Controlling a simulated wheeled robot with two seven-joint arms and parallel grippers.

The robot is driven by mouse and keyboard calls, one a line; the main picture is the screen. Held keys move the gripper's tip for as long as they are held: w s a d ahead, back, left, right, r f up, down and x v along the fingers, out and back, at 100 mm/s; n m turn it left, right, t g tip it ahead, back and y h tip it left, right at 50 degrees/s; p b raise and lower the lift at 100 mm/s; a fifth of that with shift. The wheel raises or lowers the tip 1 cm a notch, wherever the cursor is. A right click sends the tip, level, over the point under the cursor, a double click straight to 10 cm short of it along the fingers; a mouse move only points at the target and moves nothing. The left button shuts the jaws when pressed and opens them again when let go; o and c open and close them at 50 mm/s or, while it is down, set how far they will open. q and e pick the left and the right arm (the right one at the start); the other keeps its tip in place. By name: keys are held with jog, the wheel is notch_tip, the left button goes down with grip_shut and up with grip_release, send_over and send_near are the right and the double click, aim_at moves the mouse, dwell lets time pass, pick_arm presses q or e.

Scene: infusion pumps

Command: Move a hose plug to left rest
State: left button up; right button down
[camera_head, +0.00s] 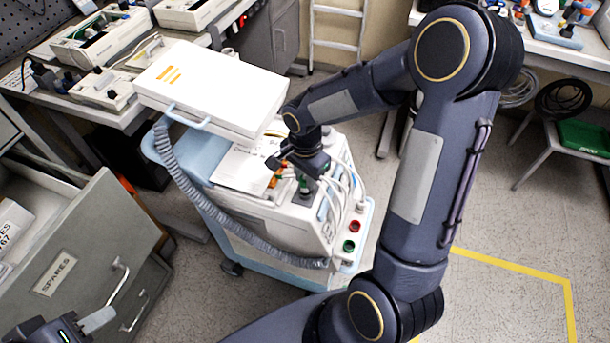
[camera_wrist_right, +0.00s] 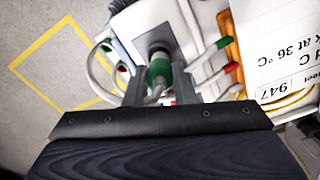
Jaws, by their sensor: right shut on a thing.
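My right gripper (camera_wrist_right: 160,88) is shut on a hose plug with a green collar (camera_wrist_right: 158,71) in the right wrist view. The plug's grey end meets a dark round fitting on the white machine; I cannot tell whether it is seated. In the head view the right gripper (camera_head: 306,188) is over the machine's hose side, and its arm hides part of the surroundings. Other hose ends with green (camera_wrist_right: 225,42) and red (camera_wrist_right: 232,67) parts lie beside it. My left gripper (camera_head: 85,326) is at the bottom left corner, partly cut off. I cannot make out which spot is the left rest.
The machine stands on a pale blue cart (camera_head: 290,272) with a ribbed grey hose (camera_head: 200,205) along its side. Red (camera_head: 354,226) and green (camera_head: 348,245) round ports are low on the front. An open SPARES drawer (camera_head: 85,255) juts in at left.

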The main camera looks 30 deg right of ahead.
jog(key=shift+f+b, duration=1.05)
jog(key=shift+f, duration=0.05)
jog(key=c, duration=1.1)
grip_release()
jog(key=shift+r, duration=0.15)
notch_tip(320, 180, up, 8)
jog(key=shift+f+p, duration=0.15)
jog(key=shift+p, duration=0.25)
jog(key=s+a+r+n+t+y+p, duration=0.1)
jog(key=s+r+n+t, duration=0.1)
jog(key=s+r+n, duration=0.1)
jog(key=s+a+r+n+t+y+p, duration=0.1)
jog(key=s+r+n, duration=0.3)
jog(key=s, duration=0.4)
jog(key=s+a+r+n+t+y+p, duration=0.1)
jog(key=s+a+r+n+t, duration=0.1)
jog(key=s+n, duration=0.3)
jog(key=shift+s+r+n+t+y, duration=0.3)
jog(key=shift+s+r+n+y, duration=0.15)
jog(key=shift+r, duration=0.3)
